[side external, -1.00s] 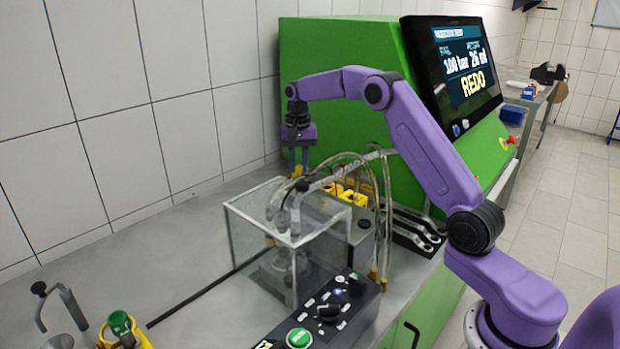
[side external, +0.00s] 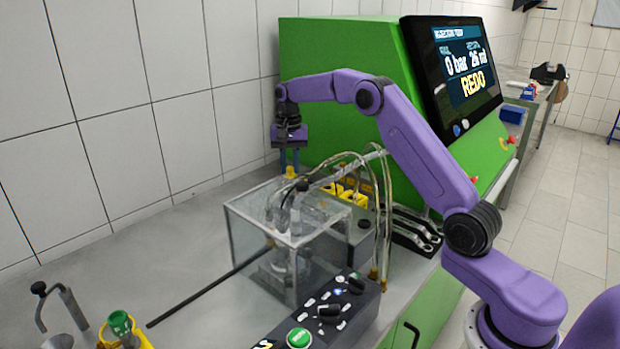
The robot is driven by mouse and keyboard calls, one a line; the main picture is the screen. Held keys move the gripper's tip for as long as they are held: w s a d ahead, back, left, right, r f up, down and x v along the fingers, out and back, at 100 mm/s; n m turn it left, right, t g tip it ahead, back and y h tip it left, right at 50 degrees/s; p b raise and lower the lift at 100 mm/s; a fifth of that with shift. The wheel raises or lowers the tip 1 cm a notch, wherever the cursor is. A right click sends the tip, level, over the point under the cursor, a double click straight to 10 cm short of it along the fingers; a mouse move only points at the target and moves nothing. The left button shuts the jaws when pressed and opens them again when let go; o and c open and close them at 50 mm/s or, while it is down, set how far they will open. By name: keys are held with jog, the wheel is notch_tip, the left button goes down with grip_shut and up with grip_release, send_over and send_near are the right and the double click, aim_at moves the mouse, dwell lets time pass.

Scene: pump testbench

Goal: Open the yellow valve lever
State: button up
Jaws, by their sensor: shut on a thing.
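My gripper (side external: 290,170) points down behind the glass-walled box (side external: 262,240), with its blue fingers closed together. A small bit of yellow, the valve lever (side external: 290,173), shows between the fingertips, and the gripper is shut on it. Most of the lever is hidden by the fingers, and its exact angle cannot be told. The screen (side external: 462,65) on the green machine reads "0 bar", "26 ml" and "REDO".
Clear hoses (side external: 345,160) arch just right of my gripper. A black control box (side external: 325,312) with a green button stands in front. A black rod (side external: 205,287) slants out from the glass box. The bench (side external: 130,265) at left is mostly bare.

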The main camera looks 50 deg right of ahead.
jog(key=shift+a, duration=0.15)
jog(key=shift+w+a, duration=0.2)
jog(key=shift+a, duration=0.55)
jog(key=o, duration=1.3)
jog(key=shift+o, duration=0.2)
notch_tip(320, 180, up, 6)
